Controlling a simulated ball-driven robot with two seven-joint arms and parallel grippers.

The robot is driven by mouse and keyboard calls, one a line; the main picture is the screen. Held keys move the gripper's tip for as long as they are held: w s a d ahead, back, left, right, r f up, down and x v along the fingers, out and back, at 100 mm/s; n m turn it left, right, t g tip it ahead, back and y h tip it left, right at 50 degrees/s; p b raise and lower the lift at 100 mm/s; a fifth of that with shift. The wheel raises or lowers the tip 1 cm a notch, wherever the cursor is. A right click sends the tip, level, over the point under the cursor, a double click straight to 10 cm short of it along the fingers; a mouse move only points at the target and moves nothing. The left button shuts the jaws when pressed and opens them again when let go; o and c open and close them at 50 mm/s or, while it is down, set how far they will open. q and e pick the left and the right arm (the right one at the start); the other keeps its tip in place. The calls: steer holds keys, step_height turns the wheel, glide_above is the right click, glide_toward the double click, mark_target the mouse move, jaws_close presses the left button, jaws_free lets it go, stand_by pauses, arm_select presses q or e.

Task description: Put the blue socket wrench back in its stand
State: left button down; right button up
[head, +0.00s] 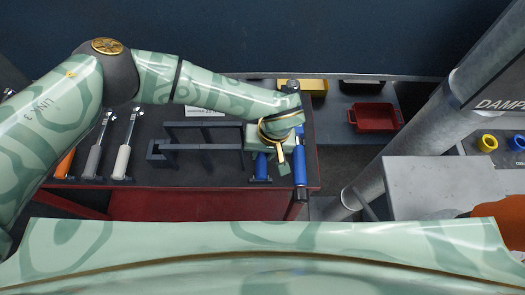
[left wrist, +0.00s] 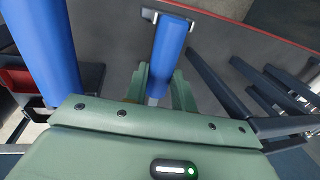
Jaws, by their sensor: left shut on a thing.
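A blue-handled wrench (head: 261,167) stands on the dark bench top near its right end; it also shows in the left wrist view (left wrist: 170,45). A second, longer blue-handled tool (head: 299,165) is just to the right, close beside the gripper. My right gripper is not in view.
A dark bar rack (head: 190,147) is left of the gripper. White-handled (head: 122,162), grey-handled (head: 95,160) and orange-handled (head: 65,163) tools stand farther left. A red tray (head: 374,117) and a slanted grey pipe (head: 420,125) are to the right.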

arm_select(q)
steer(key=c, duration=0.8)
jaws_free()
steer(key=shift+o, duration=0.2)
steer(key=shift+r, duration=0.1)
step_height(320, 180, up, 9)
steer(key=d+p, duration=0.1)
steer(key=p, duration=0.3)
steer(key=shift+s+d, duration=0.15)
steer(key=shift+d, duration=0.25)
stand_by(0.8)
